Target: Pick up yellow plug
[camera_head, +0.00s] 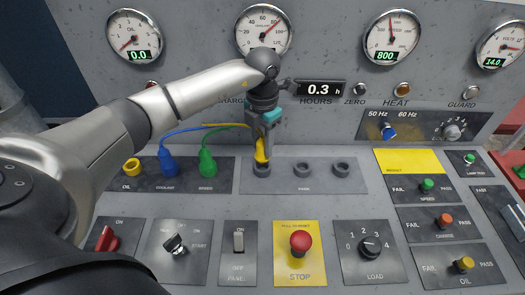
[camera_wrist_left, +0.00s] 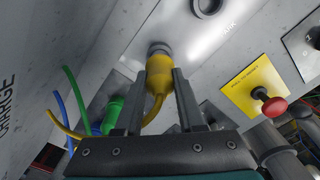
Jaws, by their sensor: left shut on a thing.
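The yellow plug (camera_head: 262,152) is between the fingers of my left gripper (camera_head: 262,146) in the head view, right above the leftmost socket of the panel row. In the left wrist view the yellow plug (camera_wrist_left: 157,80) sits between the two fingers of my left gripper (camera_wrist_left: 160,78), which is shut on it. Its tip meets a grey socket ring (camera_wrist_left: 159,48); I cannot tell how deep it sits. A yellow cable (camera_wrist_left: 186,105) runs from the plug. My right gripper is not in view.
A blue plug (camera_head: 168,162) and a green plug (camera_head: 207,162) stand upright in sockets to the left. An empty yellow socket (camera_head: 132,168) is further left. Two open grey sockets (camera_head: 302,170) lie to the right. A red stop button (camera_head: 301,242) stands out below.

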